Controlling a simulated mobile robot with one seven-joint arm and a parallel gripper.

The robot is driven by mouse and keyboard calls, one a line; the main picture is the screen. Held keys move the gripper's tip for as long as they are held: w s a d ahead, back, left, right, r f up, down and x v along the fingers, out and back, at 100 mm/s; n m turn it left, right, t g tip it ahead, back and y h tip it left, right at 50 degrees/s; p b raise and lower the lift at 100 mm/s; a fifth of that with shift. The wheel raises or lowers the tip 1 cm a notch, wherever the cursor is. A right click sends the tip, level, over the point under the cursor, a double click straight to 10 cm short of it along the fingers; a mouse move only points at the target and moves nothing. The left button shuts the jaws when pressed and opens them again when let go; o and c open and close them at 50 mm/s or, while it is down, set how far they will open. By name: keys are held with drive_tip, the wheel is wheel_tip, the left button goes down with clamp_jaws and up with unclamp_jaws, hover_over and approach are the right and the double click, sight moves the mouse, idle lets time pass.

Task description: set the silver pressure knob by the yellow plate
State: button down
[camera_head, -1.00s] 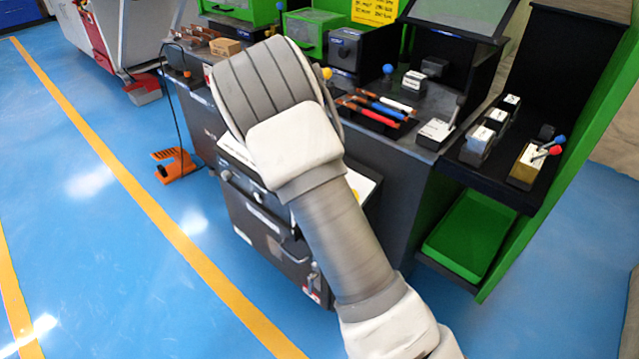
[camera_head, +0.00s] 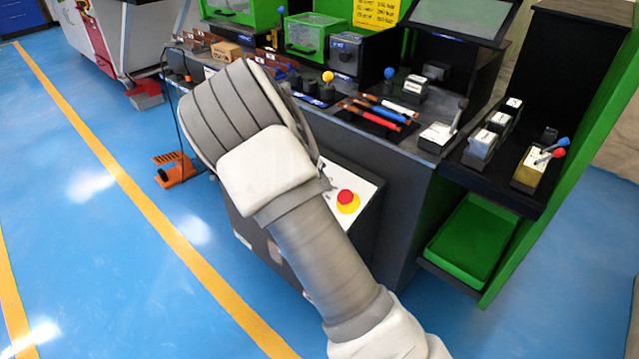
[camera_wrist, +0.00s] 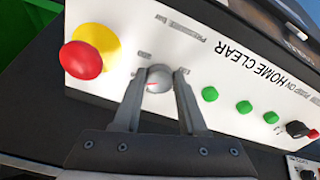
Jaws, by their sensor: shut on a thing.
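In the wrist view the silver pressure knob (camera_wrist: 158,82) is a small round dial with a short red mark on its face. It sits on a white control panel with small printed labels around it, too small to read surely. My gripper (camera_wrist: 159,75) has one finger on each side of the knob and is shut on it. In the head view my arm hides the knob and my fingers. The yellow plate (camera_head: 377,12) with black lines of text is at the top of the head view, its upper part cut off; its text is too small to read surely.
A red mushroom button (camera_wrist: 80,60) on a yellow disc is left of the knob, near my left finger. Several green buttons (camera_wrist: 243,107) and a black switch (camera_wrist: 298,130) are to the right. Tools (camera_head: 380,113) lie on the bench above the panel.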

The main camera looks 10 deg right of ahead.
idle(0.4)
drive_tip(key=shift+c, duration=2.2)
unclamp_jaws()
drive_tip(key=shift+r, duration=0.1)
drive_tip(key=p+v, duration=0.5)
drive_tip(key=v, duration=1.2)
drive_tip(key=shift+p, duration=0.35)
drive_tip(key=shift+a+r, duration=0.1)
drive_tip(key=shift+s, duration=0.1)
